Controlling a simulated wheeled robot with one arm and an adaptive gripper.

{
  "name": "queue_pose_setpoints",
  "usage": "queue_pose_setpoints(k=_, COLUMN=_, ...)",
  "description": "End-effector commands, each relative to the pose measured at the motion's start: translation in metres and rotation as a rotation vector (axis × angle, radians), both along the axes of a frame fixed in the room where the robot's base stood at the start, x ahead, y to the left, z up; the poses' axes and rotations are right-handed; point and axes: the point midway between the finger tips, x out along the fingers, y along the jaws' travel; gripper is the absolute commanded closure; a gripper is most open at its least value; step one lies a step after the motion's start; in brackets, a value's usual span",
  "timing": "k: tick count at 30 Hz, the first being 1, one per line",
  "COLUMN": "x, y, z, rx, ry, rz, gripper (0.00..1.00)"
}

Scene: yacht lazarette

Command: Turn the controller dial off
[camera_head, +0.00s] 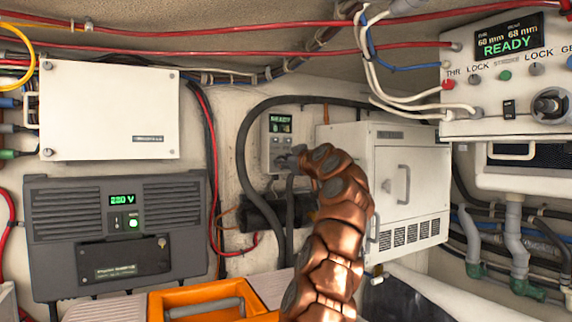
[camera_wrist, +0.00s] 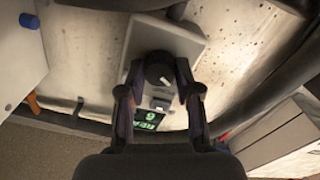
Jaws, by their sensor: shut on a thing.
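The controller (camera_head: 270,142) is a small pale box on the back wall in the head view, with a lit green display (camera_head: 281,124). In the wrist view the controller's pale face (camera_wrist: 187,40) carries a round black dial (camera_wrist: 158,68) with a light pointer mark. A small grey button and the green display, partly hidden, sit below it. My gripper (camera_wrist: 159,75) has one finger on each side of the dial and is shut on it. In the head view my gripper (camera_head: 289,158) is at the controller's lower part and hides the dial.
A thick black cable (camera_head: 243,150) loops around the controller. A white vented cabinet (camera_head: 400,190) stands close to the right, and a dark charger unit (camera_head: 120,230) is at left. An orange tray (camera_head: 205,297) lies below. A white control panel (camera_head: 510,80) hangs at upper right.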

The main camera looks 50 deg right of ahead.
Motion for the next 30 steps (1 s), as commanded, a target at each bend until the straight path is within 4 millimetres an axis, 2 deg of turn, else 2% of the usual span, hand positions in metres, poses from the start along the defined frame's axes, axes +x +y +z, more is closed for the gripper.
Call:
queue_pose_setpoints(k=9, x=-0.0006, y=-0.0001, z=-0.0002, rx=-0.113, ry=0.037, rz=0.000, gripper=1.00)
queue_pose_setpoints(k=25, x=-0.0003, y=-0.0001, z=-0.0001, rx=-0.133, ry=0.043, rz=0.000, gripper=1.00)
queue_pose_setpoints(k=26, x=-0.0003, y=-0.0001, z=-0.0001, rx=-0.133, ry=0.043, rz=0.000, gripper=0.65)
queue_pose_setpoints(k=30, x=-0.0003, y=0.0000, z=0.0000, rx=-0.133, ry=0.043, rz=0.000, gripper=0.50)
